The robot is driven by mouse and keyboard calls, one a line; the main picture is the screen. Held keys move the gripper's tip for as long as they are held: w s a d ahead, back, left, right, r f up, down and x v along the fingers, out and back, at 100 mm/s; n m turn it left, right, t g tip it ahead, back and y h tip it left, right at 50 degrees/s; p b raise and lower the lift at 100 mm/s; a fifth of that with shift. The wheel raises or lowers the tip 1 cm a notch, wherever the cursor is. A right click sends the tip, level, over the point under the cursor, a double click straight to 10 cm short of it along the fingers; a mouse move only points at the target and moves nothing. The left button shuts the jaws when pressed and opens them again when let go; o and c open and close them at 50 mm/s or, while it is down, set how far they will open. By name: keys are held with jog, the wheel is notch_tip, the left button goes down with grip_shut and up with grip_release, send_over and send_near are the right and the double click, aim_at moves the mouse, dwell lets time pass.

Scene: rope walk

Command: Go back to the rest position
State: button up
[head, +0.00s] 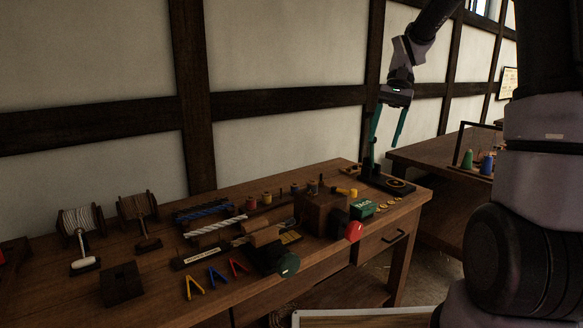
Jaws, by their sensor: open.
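My gripper (389,125) shows in the head view at the upper right, pointing down with its two teal fingers apart. It is open and nothing shows between the fingers. It hangs above the right end of the wooden workbench (340,262), over a dark stand with a round base (387,184). From this view I cannot tell how much space lies between the fingertips and the stand.
The bench holds rope reels (81,221), a dark block (122,284), coloured V-shaped clips (218,277), a wooden box (321,212), a red round piece (353,231) and a green box (363,209). A second table (440,161) stands at the right. The wall is behind.

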jog(key=s+r+t, duration=0.4)
jog(key=s+t, duration=0.1)
jog(key=s, duration=0.4)
jog(key=s+r+n+t+h, duration=0.1)
jog(key=s+r+t, duration=0.4)
jog(key=s, duration=0.4)
jog(key=shift+s+d+r+t, duration=0.15)
jog(key=shift+s+d+t, duration=0.2)
jog(key=shift+d, duration=0.1)
